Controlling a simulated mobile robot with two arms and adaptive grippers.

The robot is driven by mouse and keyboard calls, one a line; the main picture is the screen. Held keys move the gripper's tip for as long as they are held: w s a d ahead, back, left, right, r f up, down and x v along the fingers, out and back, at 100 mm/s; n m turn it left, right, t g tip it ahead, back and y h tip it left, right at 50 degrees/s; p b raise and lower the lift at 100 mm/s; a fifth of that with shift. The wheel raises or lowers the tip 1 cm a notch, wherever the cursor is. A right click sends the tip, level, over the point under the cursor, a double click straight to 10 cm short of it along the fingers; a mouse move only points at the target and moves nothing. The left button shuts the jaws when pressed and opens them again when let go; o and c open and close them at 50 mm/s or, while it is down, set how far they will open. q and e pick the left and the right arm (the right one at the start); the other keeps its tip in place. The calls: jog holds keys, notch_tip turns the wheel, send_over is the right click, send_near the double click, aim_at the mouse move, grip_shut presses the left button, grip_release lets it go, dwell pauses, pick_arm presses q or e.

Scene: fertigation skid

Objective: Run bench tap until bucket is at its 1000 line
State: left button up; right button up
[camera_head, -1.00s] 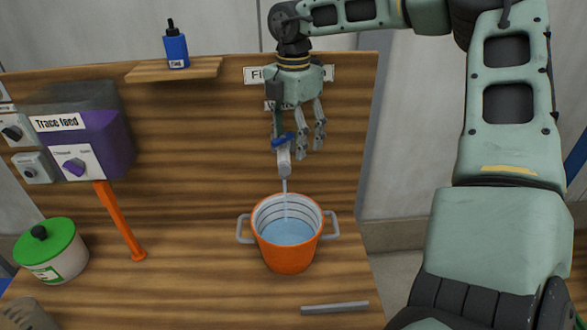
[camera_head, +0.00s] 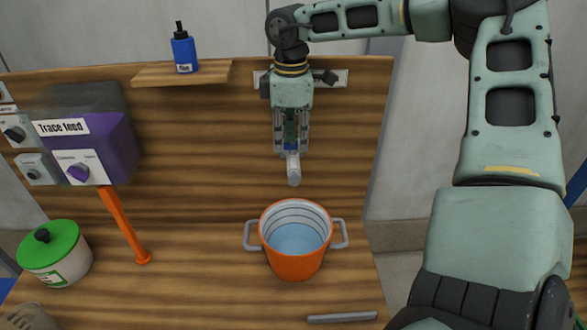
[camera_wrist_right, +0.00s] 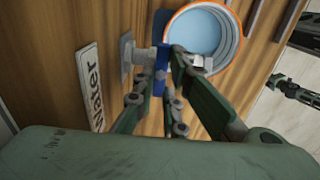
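The orange bucket (camera_head: 296,264) stands upright on the bench beneath the bench tap (camera_head: 293,170). Pale blue water (camera_head: 296,238) lies in it, with several dark lines on the white inner wall above the surface; I cannot read which is 1000. No stream shows below the spout. My right gripper (camera_head: 291,143) reaches down from above, its fingers closed in on both sides of the tap's blue handle, which points along the spout. The right wrist view shows the blue handle (camera_wrist_right: 160,70) between the fingers, and part of the bucket (camera_wrist_right: 237,40) beyond. My left gripper is not in view.
A shelf (camera_head: 150,76) with a blue bottle (camera_head: 184,52) is on the back board. A purple "Trace feed" box (camera_head: 100,140), an orange pipe (camera_head: 124,225) and a green-lidded pot (camera_head: 55,253) are at left. A grey bar (camera_head: 342,318) lies at the front right.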

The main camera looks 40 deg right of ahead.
jog(key=o, duration=0.5)
jog(key=shift+s+d+f, duration=0.2)
jog(key=shift+d+f, duration=0.1)
jog(key=shift+f, duration=0.3)
jog(key=shift+d, duration=0.2)
jog(key=shift+s, duration=0.1)
jog(key=shift+r, duration=0.2)
jog(key=shift+a+r, duration=0.1)
jog(key=shift+r, duration=0.2)
notch_tip(320, 180, up, 11)
jog(key=shift+r, duration=0.15)
